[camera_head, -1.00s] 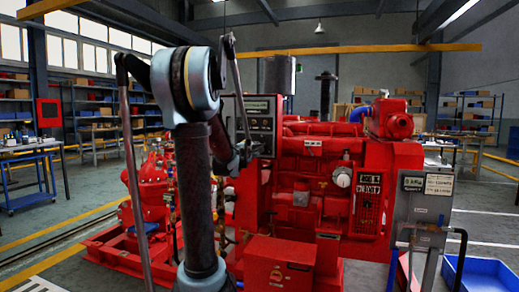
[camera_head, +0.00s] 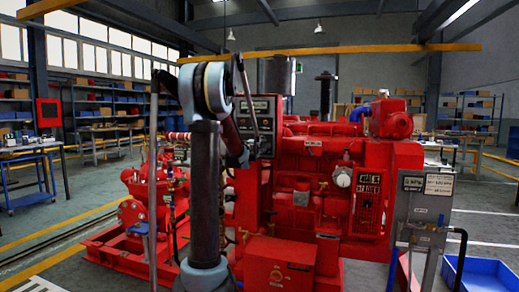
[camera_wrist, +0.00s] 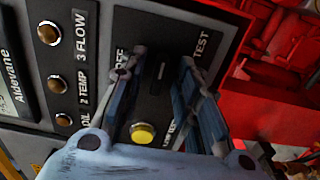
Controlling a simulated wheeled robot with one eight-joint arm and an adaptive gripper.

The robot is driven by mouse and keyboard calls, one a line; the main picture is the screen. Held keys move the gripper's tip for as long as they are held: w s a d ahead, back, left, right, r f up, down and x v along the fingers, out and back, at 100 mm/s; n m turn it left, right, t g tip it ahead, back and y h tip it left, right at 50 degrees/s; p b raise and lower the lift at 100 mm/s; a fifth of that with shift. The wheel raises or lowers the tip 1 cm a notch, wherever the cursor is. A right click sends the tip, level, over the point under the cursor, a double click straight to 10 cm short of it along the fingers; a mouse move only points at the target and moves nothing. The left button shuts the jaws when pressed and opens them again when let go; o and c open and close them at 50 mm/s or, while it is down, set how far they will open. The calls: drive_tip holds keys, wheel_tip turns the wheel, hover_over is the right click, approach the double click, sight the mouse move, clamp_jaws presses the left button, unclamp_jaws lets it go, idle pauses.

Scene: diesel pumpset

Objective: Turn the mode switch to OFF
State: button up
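In the wrist view, the dark mode switch (camera_wrist: 160,74) shows a short pale line on its face, between my fingers. The printed OFF lies to its left and TEST to its right; a third label below is partly hidden by a finger. My gripper (camera_wrist: 163,64) is open, its two fingers apart on either side of the switch. I cannot tell whether either touches it. In the head view, my gripper (camera_head: 248,154) is small and dark at the lower part of the grey control panel (camera_head: 268,106), where the switch is too small to make out.
A lit yellow button (camera_wrist: 142,133) lies below the switch. Brown lamps (camera_wrist: 57,84) marked OIL, TEMP and FLOW run down the panel's left. The red engine (camera_head: 320,170) stands right of the panel. A grey box (camera_head: 424,195) and blue bin (camera_head: 482,272) are at right.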

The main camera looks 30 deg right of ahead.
clamp_jaws()
drive_tip(key=shift+n, duration=8.6)
drive_tip(key=shift+w, duration=0.1)
unclamp_jaws()
